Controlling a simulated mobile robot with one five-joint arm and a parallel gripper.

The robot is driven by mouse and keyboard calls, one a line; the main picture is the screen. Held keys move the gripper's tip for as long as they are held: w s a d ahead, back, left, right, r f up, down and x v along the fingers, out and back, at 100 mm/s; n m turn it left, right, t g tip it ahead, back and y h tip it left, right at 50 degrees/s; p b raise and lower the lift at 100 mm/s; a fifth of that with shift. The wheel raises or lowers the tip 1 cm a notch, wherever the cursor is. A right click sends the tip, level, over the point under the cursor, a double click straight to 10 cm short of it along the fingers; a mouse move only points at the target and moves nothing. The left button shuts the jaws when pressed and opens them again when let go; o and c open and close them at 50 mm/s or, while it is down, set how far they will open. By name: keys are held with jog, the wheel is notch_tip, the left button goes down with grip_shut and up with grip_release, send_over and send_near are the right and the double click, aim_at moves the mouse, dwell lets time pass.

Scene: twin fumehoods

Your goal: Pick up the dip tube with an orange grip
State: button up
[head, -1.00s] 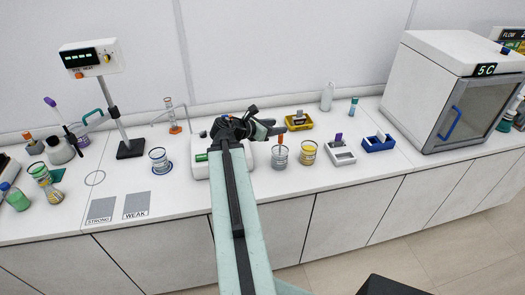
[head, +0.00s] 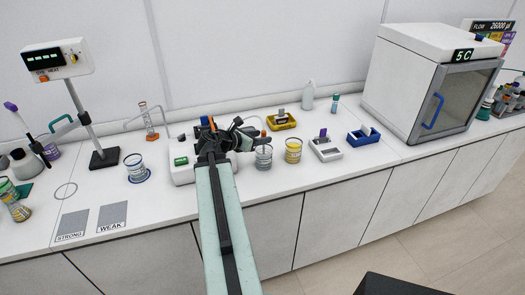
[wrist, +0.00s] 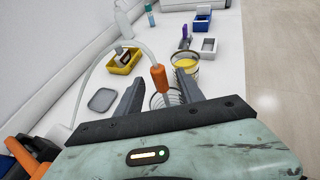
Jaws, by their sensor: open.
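The dip tube has an orange grip (wrist: 158,78), which also shows in the head view (head: 263,133). It stands in a clear glass beaker (head: 263,158), also seen in the wrist view (wrist: 165,99). In the wrist view a pale tube arches from the top of the grip to the left. My gripper (wrist: 160,92) is open and empty. In the wrist view its two dark fingers lie either side of the grip, which appears between and just beyond them; contact is not visible. In the head view my arm partly hides the gripper.
A beaker of yellow liquid (head: 293,151) stands close right of the clear beaker. A yellow tray (head: 281,122) is behind; a white holder (head: 326,150) and blue holder (head: 363,137) are farther right. A white device (head: 182,168) stands left, beside my arm.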

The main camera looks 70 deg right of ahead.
jog(key=b+x, duration=0.1)
jog(key=x, duration=0.4)
jog(key=shift+r+b, duration=0.1)
jog(key=shift+b, duration=0.25)
grip_shut()
jog(key=shift+r, duration=0.1)
